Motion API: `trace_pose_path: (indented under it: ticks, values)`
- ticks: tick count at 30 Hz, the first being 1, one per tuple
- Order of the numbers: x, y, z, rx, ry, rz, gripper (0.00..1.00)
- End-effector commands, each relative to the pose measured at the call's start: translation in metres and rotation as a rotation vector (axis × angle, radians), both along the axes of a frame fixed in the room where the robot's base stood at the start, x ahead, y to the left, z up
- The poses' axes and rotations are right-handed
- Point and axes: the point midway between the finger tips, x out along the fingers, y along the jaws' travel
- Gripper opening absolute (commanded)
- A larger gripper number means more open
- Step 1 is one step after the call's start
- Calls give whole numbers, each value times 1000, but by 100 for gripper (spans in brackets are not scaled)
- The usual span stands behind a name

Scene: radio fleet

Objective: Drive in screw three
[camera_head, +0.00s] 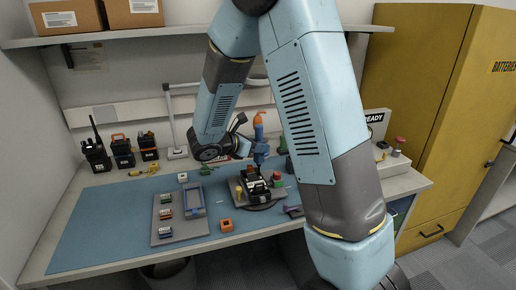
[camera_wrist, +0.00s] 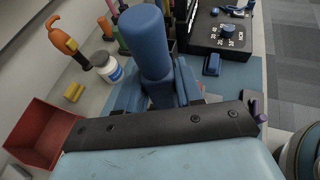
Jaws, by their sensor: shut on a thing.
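My gripper (camera_wrist: 160,95) is shut on a blue tool with a thick round handle (camera_wrist: 143,42), which looks like a screwdriver. In the head view the blue tool (camera_head: 260,153) stands about upright just behind a black radio (camera_head: 257,190). The radio lies on a dark round holder (camera_head: 262,205) on the grey fixture at the right of the mat. My arm covers part of the bench to the right of it. The tool's tip, screw three and its hole cannot be made out. The radio is not clearly seen in the wrist view.
A grey tray (camera_head: 165,239) with several small batteries lies on the blue mat (camera_head: 100,215). An orange block (camera_head: 226,225) sits near the front edge. Several radios (camera_head: 96,150) stand at back left. The wrist view shows a red bin (camera_wrist: 40,130), white jar (camera_wrist: 106,66) and black dial box (camera_wrist: 222,32).

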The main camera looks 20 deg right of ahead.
Motion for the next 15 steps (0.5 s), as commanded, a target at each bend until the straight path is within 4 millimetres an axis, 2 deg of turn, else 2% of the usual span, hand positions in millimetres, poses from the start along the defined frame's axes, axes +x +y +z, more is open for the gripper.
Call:
trace_pose_path:
  ticks: [15]
  values:
    - [0, 0, 26, 0, -3, -1, 0]
